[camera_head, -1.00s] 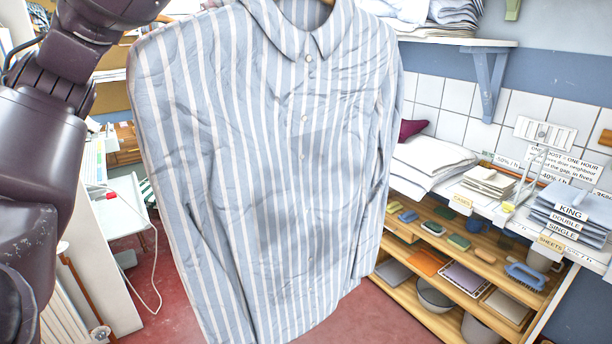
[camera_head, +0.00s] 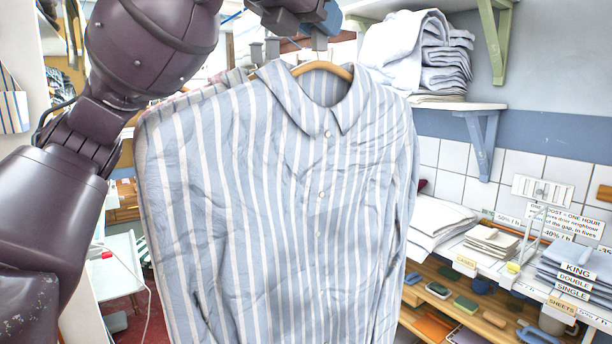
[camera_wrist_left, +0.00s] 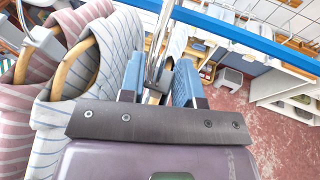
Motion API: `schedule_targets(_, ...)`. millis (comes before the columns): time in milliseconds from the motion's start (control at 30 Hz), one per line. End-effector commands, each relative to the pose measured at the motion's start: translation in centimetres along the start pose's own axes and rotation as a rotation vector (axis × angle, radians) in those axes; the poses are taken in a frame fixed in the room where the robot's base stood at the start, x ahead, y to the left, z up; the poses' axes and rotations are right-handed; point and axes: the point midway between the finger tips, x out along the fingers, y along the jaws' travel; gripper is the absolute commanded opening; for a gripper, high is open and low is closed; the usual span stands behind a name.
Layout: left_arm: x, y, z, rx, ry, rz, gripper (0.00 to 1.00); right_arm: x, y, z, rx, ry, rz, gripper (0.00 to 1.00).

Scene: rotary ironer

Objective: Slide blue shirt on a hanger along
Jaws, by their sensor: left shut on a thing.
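The blue-and-white striped shirt (camera_head: 290,190) hangs upright on a wooden hanger (camera_head: 325,68) in the middle of the head view. My left gripper (camera_head: 318,38) is above the collar, at the hanger's top. In the left wrist view its blue fingers (camera_wrist_left: 158,82) are shut on the chrome hanger hook (camera_wrist_left: 157,50). A blue striped shirt (camera_wrist_left: 115,50) on a wooden hanger shows beside them. The lower end of the shirt is cut off in the head view. My right gripper is not in view.
A pink striped shirt (camera_wrist_left: 68,25) hangs close by at the left in the wrist view. A blue bar (camera_wrist_left: 235,30) crosses above. At the right stand a wall shelf (camera_head: 455,105) with folded linen and a counter with labelled stacks (camera_head: 575,270).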

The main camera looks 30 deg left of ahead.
Motion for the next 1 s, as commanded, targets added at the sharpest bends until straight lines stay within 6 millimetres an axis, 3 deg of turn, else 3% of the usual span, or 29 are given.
schedule_targets(533,-0.2,-0.6,0.1,0.001,0.0,0.0,0.02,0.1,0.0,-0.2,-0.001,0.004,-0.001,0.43)
schedule_targets(1000,-0.9,-2.8,0.2,0.001,-0.002,-0.002,0.02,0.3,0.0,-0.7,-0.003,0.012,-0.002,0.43)
